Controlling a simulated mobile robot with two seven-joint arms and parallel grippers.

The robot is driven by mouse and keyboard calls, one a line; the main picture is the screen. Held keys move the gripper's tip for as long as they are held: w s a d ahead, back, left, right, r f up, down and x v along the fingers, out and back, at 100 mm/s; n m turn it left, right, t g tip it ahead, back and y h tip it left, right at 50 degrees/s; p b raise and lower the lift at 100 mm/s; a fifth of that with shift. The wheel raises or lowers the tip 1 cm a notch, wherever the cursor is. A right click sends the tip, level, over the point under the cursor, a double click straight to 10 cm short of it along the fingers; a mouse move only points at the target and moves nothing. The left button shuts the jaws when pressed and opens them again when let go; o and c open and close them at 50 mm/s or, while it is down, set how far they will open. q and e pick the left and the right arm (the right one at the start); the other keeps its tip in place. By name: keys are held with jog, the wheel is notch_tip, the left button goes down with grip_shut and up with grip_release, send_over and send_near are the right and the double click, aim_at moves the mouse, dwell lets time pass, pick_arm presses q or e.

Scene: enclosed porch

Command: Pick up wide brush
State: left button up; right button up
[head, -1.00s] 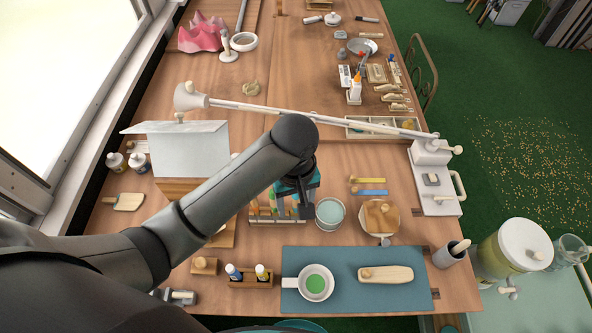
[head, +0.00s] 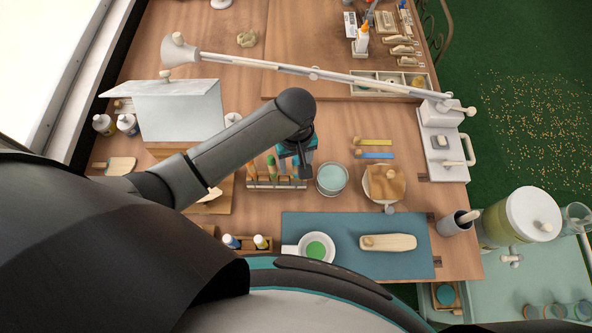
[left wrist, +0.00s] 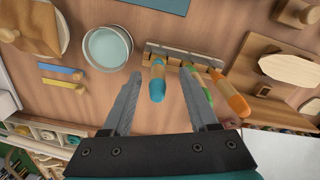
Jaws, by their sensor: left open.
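A wooden rack (head: 262,184) stands on the workbench and holds several upright tools with coloured handles. The left wrist view shows an orange handle (left wrist: 230,94), a green one (left wrist: 200,82) and a tan handle with a blue end (left wrist: 157,82). Their lower ends are hidden, so I cannot tell which is the wide brush. My left gripper (head: 303,165) is above the right end of the rack, jaws open and empty. In the left wrist view the blue-ended handle appears between its fingers (left wrist: 158,90), apart from both. My right gripper is not seen.
A round tub (head: 331,180) stands just right of the rack. A lamp arm (head: 310,75) crosses behind. A blue mat (head: 350,267) with a green-filled bowl (head: 316,247) lies in front. A grey angled board (head: 180,110) stands at left.

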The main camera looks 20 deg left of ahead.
aim_at(296, 169)
pick_arm(q)
jog(key=shift+w+f+b, duration=0.2)
jog(key=shift+f+b, duration=0.15)
jog(key=shift+f, duration=1)
jog(key=shift+w+f+b, duration=0.2)
jog(key=shift+f+b, duration=0.15)
jog(key=shift+f, duration=0.95)
grip_shut()
